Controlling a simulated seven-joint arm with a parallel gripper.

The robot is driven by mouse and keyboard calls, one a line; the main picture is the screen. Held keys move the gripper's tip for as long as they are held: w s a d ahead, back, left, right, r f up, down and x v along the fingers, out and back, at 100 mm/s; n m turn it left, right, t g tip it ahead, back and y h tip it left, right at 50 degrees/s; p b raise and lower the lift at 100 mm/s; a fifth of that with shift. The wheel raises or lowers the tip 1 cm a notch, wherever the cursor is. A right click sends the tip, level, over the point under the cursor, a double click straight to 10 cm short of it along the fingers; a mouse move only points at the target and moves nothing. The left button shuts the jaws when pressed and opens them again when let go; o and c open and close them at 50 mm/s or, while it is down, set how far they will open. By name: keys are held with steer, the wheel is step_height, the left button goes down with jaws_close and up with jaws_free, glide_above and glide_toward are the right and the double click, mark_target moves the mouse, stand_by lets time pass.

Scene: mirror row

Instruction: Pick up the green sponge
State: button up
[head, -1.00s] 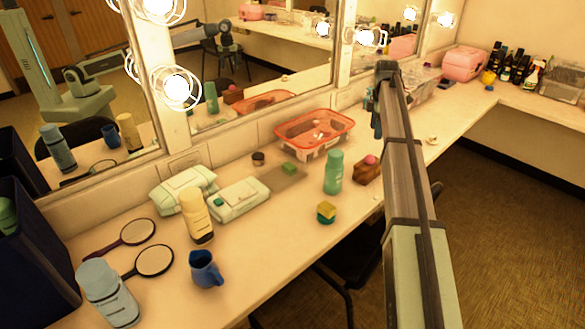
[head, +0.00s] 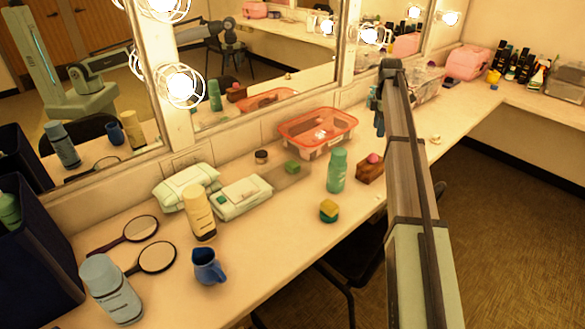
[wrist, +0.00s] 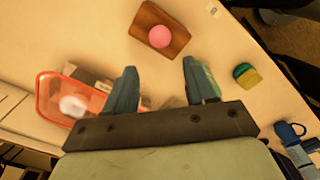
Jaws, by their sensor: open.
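A small green block (head: 292,167), perhaps the green sponge, lies on a grey translucent flat piece near the mirror wall. A two-tone yellow and green block (head: 329,211), also sponge-like, sits nearer the counter's front edge; it shows right of my fingers in the wrist view (wrist: 246,76). I cannot tell for sure which is the sponge. My gripper (wrist: 158,78) is open and empty, high over the counter. Its fingers point toward a brown block with a pink ball (wrist: 160,32). In the head view, my arm hides part of the counter.
An orange-rimmed tray (head: 318,127) stands by the mirror. A wipes pack (head: 241,196), cream bottle (head: 199,212) and blue jug (head: 208,266) stand left. Counter around the two-tone block is clear.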

steer(key=a+f+n, duration=0.2)
steer(key=a, duration=1.1)
steer(key=a+f+n, duration=0.1)
steer(key=a+f, duration=0.1)
steer(key=a, duration=1)
steer(key=m, duration=1.2)
glide_above(293, 164)
steer(key=f, duration=0.1)
step_height(293, 164, down, 9)
steer(key=shift+w+d+r, duration=0.1)
steer(key=shift+d+r, duration=0.05)
steer(key=shift+a+f, duration=0.15)
steer(key=shift+f, duration=1.2)
steer(key=shift+a+f, duration=0.1)
steer(key=shift+f, duration=1.2)
steer(key=shift+c, duration=0.4)
steer(key=c, duration=0.6)
